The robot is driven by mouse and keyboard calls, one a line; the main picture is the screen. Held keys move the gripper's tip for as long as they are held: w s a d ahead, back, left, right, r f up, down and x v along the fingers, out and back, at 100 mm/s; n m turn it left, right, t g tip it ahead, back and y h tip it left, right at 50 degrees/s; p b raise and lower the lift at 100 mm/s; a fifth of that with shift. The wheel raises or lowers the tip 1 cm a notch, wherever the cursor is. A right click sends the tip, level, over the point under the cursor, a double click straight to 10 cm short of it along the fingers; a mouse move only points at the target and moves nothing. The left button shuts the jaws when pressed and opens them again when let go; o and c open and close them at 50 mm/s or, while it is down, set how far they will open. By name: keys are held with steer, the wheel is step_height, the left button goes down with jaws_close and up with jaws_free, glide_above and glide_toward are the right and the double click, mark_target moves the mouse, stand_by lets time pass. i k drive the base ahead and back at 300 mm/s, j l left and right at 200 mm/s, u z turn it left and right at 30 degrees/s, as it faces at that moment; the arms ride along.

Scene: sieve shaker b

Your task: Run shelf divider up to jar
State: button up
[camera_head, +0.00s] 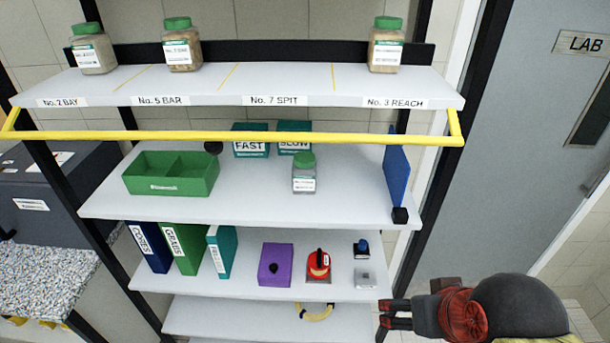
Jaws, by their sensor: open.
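The blue shelf divider (397,176) stands upright at the right end of the second shelf (350,203), with a black block (400,215) at its front foot. A clear jar (304,180) with a green lid and white label stands on the same shelf, left of the divider, with bare shelf between them. My gripper (384,316) is at the lower right, with its black fingers pointing left. It is open and holds nothing. In the picture it is below the divider and apart from it.
A yellow rail (240,137) runs across the front below the top shelf, where three more green-lidded jars stand. A green two-part bin (171,174) and the FAST (250,141) and SLOW (294,137) boxes share the divider's shelf. Binders and small items fill the shelf below.

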mark_target(396, 169)
steer(key=k+z, duration=0.15)
steer(key=z, duration=0.2)
steer(key=k+l+z, duration=0.15)
steer(key=z, duration=0.25)
steer(key=k+l+z, duration=0.1)
steer(key=z, duration=0.25)
steer(key=k, duration=0.05)
